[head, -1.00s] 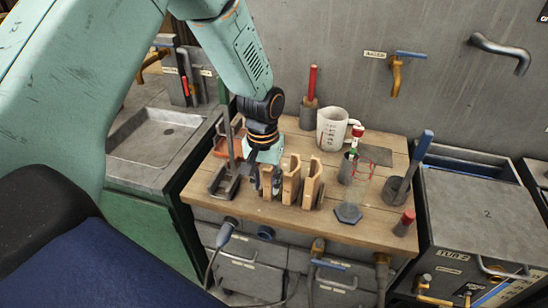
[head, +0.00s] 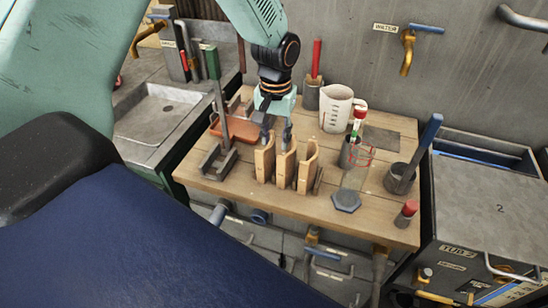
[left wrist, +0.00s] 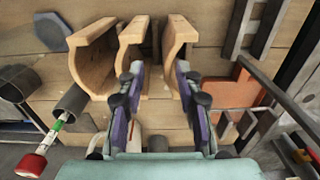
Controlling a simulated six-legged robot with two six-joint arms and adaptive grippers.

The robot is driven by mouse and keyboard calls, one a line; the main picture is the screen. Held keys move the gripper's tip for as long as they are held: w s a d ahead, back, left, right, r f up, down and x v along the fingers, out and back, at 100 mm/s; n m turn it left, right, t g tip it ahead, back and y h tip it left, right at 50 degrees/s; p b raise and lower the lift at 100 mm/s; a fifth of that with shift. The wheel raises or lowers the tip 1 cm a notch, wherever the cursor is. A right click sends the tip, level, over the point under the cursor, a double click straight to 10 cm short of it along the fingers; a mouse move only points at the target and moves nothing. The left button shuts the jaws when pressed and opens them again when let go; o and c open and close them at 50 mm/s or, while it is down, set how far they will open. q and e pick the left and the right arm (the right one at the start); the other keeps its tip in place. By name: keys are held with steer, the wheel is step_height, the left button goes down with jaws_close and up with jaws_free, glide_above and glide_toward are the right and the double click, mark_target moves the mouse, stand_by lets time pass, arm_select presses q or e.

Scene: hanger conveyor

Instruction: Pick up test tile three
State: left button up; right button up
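Three tan U-shaped test tiles stand in a row on the wooden bench: the left one (head: 264,164), the middle one (head: 285,170) and the right one (head: 307,172). No numbers are readable on them, so I cannot tell which is tile three. My left gripper (head: 277,135) is open and empty, just behind the left and middle tiles. In the left wrist view the row appears reversed, and my fingers (left wrist: 159,72) are spread near the middle tile (left wrist: 132,45) and the rightmost tile (left wrist: 180,48). Contact cannot be told. My right gripper is not in view.
A grey metal stand (head: 221,125) and a reddish tray (head: 236,130) are left of the tiles. A white measuring jug (head: 336,108), a red wire ring on a stand with a hexagonal base (head: 346,201), and a blue-handled tool in a cup (head: 401,178) are to the right.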

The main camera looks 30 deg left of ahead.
mark_target(274, 155)
arm_select(q)
steer(key=f, duration=0.4)
steer(key=a+f, duration=0.1)
steer(key=f, duration=0.1)
steer(key=shift+f, duration=0.3)
steer(key=shift+w+d+f, duration=0.1)
steer(key=shift+d+f, duration=0.15)
steer(key=shift+a, duration=0.4)
steer(key=shift+c, duration=0.7)
steer(key=shift+d, duration=0.3)
jaws_close()
steer(key=shift+a, duration=0.15)
steer(key=shift+a, duration=0.1)
